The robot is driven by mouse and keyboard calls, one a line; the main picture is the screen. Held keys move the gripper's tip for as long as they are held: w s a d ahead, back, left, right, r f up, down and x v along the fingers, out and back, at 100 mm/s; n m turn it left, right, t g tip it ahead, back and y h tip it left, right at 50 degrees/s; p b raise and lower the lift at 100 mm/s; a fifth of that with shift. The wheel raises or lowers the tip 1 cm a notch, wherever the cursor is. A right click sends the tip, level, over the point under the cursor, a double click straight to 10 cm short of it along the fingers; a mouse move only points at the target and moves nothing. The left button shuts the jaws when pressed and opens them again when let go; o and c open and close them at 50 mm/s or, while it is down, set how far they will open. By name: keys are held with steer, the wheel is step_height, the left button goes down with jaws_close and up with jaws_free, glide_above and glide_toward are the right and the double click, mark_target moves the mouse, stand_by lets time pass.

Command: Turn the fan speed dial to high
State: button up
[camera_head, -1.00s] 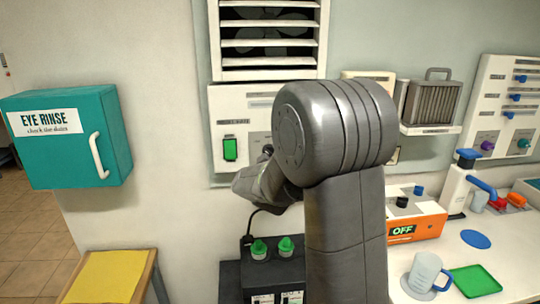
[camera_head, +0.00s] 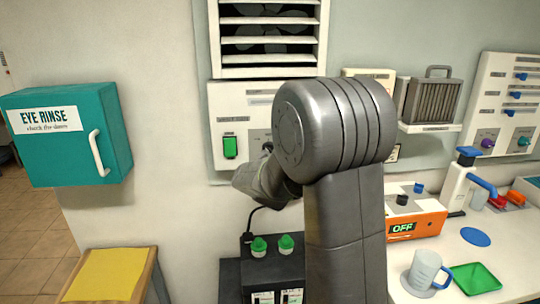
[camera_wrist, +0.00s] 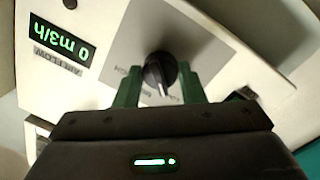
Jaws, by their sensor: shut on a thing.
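The fan speed dial (camera_wrist: 158,66) is a black knob with a pale pointer line on a grey plate, seen upside down in the wrist view. My gripper (camera_wrist: 161,82) has its two green fingers on either side of the knob and is shut on it. The pointer line faces the gripper body, toward partly hidden lettering. An air flow display (camera_wrist: 62,40) beside it reads 0 m3/h. In the head view, the white control panel (camera_head: 223,101) sits below the fan grille (camera_head: 267,43).
A lit green switch (camera_head: 230,147) is left of the dial on the panel. A teal eye rinse cabinet (camera_head: 65,155) hangs at left. A black box with green caps (camera_head: 259,244) stands below. An orange unit reading OFF (camera_head: 425,225) and a blue-handled cup (camera_head: 425,272) stand at right.

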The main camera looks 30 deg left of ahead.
steer(key=shift+r+m+g+y+b, duration=0.15)
steer(key=shift+m+g+b, duration=0.35)
steer(key=shift+m+b, duration=2.8)
steer(key=shift+f+m+g+y+b, duration=0.2)
steer(key=shift+m+g+b, duration=0.45)
steer(key=shift+m, duration=5.15)
steer(key=shift+r, duration=0.2)
steer(key=o, duration=1)
steer(key=shift+s, duration=0.1)
steer(key=v, duration=1.3)
steer(key=shift+s+d+p, duration=0.2)
steer(key=shift+s+p, duration=0.1)
steer(key=shift+p, duration=0.05)
